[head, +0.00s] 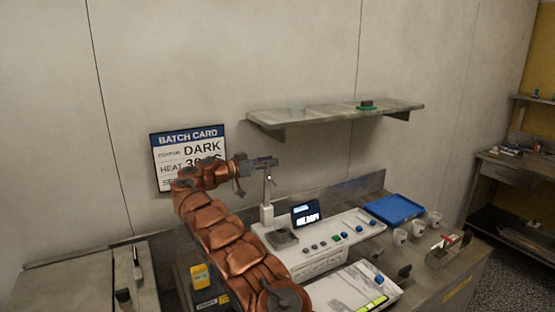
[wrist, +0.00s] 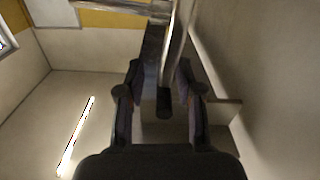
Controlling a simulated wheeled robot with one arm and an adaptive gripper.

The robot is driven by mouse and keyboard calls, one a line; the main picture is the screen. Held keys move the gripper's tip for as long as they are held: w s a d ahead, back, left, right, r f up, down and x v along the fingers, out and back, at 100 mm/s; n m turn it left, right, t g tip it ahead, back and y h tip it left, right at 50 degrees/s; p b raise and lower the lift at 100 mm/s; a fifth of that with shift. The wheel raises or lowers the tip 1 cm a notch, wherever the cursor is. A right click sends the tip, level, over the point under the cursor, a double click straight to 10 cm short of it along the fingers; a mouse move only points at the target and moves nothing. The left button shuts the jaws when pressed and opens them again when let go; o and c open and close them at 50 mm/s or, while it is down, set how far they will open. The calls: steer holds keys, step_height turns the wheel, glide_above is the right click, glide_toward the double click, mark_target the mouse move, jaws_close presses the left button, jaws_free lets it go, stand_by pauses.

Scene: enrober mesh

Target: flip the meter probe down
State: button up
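The meter is a white console (head: 318,255) with a small lit screen (head: 306,214) and a round dark-rimmed well (head: 283,238). A white post (head: 267,213) stands behind the well. The meter probe, a thin rod (head: 269,188), rises from the post, close to my gripper (head: 266,163). In the wrist view, a shiny metal rod (wrist: 177,40), apparently the probe, shows between the fingers of my gripper (wrist: 160,88). A dark block (wrist: 163,103) lies at its lower end. The fingers are apart, with gaps on both sides of the rod.
A shelf (head: 335,118) on the wall is right of my gripper. A batch card (head: 188,156) hangs behind my arm. A blue tray (head: 395,209), white cups (head: 400,237) and a small rack (head: 447,250) stand at the right. A yellow device (head: 200,276) is beside my arm.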

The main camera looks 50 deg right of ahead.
jaws_close()
stand_by(0.3)
